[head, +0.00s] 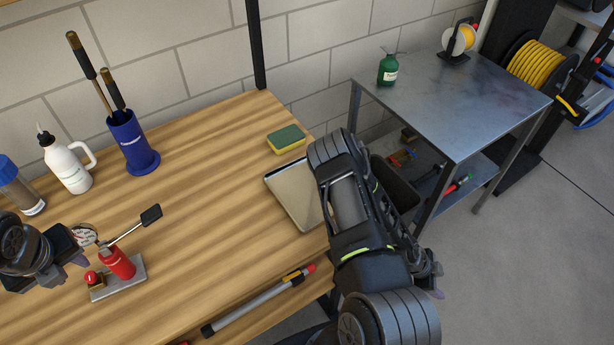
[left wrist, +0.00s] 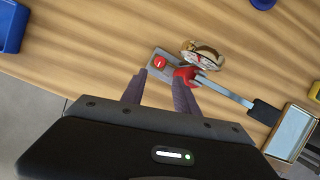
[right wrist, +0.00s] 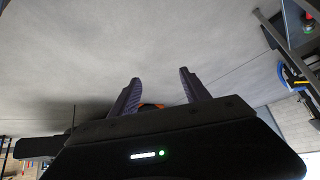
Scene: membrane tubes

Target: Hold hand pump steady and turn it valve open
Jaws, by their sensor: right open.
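The hand pump stands on the wooden bench, with a red cylinder (head: 118,263), a grey base plate (head: 128,284) and a lever ending in a black grip (head: 151,216). Its round red valve knob (head: 91,278) sits at the left end of the plate. The knob also shows in the left wrist view (left wrist: 159,62). My left gripper (left wrist: 158,77) is open and empty, its fingertips pointing at the knob end of the plate, apparently apart from it. My right gripper (right wrist: 159,77) is open and empty, off the bench's right side above the floor.
A round white-faced item (head: 84,235) lies behind the pump. A white bottle (head: 70,167), blue holder (head: 130,142), sponge (head: 286,139), metal tray (head: 296,192) and a long tube (head: 257,302) are on the bench. A metal table (head: 450,105) stands at right. Bench right of the pump is clear.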

